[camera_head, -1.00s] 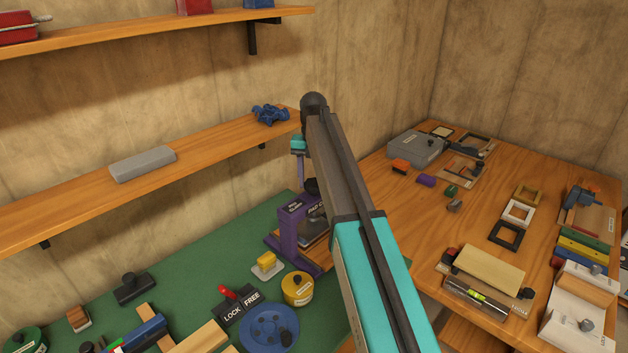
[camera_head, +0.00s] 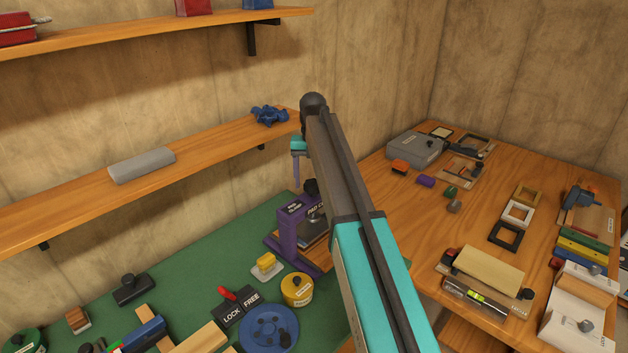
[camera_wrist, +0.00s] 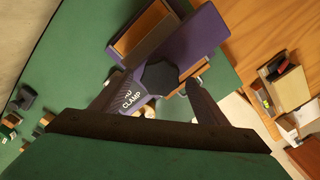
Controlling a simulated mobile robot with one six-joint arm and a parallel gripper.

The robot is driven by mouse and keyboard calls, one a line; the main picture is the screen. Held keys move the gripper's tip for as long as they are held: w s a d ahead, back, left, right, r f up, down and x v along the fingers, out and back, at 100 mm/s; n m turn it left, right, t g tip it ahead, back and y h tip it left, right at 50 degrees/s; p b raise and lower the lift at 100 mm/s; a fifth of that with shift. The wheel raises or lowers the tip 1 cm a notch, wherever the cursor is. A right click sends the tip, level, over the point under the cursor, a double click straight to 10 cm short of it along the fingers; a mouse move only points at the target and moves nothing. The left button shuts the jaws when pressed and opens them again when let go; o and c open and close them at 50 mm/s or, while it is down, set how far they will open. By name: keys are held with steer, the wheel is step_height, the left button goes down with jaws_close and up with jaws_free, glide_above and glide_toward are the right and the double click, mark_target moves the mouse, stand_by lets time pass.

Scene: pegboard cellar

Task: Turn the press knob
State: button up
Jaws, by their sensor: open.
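The press is a purple frame (camera_head: 283,226) with a white-lettered label, standing on the green bench top left of my arm. Its black knob (camera_head: 311,187) sits on top, partly hidden by my arm. In the wrist view the faceted black knob (camera_wrist: 159,77) lies between the two fingers of my open gripper (camera_wrist: 155,82), with the purple frame (camera_wrist: 205,35) beyond it. A gap shows beside the knob, and I cannot tell whether either finger touches it. In the head view my arm hides most of the gripper.
A yellow-topped block (camera_head: 267,264), a LOCK/FREE lever plate (camera_head: 238,305), a yellow round container (camera_head: 297,288) and a blue wheel (camera_head: 268,328) stand near the press. A wooden shelf (camera_head: 210,150) runs along the wall behind. A wooden table (camera_head: 400,215) with several items is at right.

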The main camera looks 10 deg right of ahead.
mark_target(313, 184)
steer(key=shift+r, duration=0.1)
step_height(313, 184, up, 14)
steer(key=b, duration=0.3)
steer(key=shift+f+b, duration=0.2)
steer(key=shift+b, duration=0.2)
stand_by(0.5)
